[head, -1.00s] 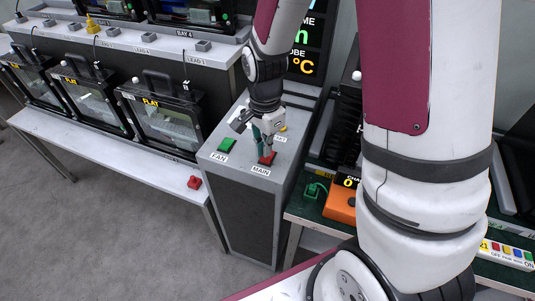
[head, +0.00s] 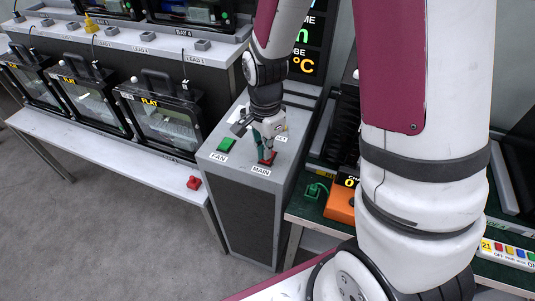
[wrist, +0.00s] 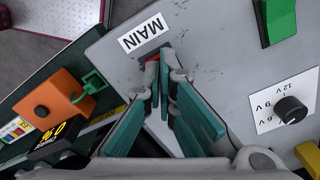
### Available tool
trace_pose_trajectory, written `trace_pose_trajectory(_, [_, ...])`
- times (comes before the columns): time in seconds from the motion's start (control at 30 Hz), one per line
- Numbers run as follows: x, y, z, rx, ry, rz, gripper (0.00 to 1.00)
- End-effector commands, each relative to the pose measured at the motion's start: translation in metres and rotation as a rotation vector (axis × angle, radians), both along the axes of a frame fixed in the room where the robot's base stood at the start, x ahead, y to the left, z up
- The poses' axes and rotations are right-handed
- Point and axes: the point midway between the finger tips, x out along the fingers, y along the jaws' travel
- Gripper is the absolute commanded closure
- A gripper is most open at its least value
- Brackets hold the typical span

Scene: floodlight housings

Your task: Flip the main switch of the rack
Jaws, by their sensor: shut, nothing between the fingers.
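The red MAIN switch (head: 267,158) sits on the grey top of the rack's cabinet (head: 243,226), beside its MAIN label (head: 261,171). My gripper (head: 264,150) points down at it, its fingertips at or just above the switch. In the wrist view the closed fingertips (wrist: 163,66) cover most of the red switch (wrist: 152,59), and only a sliver of red shows. I cannot tell whether they touch it. The fingers hold nothing.
A green FAN switch (head: 226,145) lies left of MAIN. A black knob (wrist: 291,110) with voltage marks is on the same top. An orange device (head: 341,203) stands on the green bench at right. A red block (head: 193,183) lies on the white bench.

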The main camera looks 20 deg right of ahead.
Motion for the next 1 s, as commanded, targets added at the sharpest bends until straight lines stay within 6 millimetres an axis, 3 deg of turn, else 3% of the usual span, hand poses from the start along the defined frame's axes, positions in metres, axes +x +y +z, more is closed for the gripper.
trace_pose_trajectory(0.73, [0.000,0.000,-0.010,0.000,0.001,0.000,1.00])
trace_pose_trajectory(1.0, [-0.001,0.000,0.004,0.000,0.000,0.001,1.00])
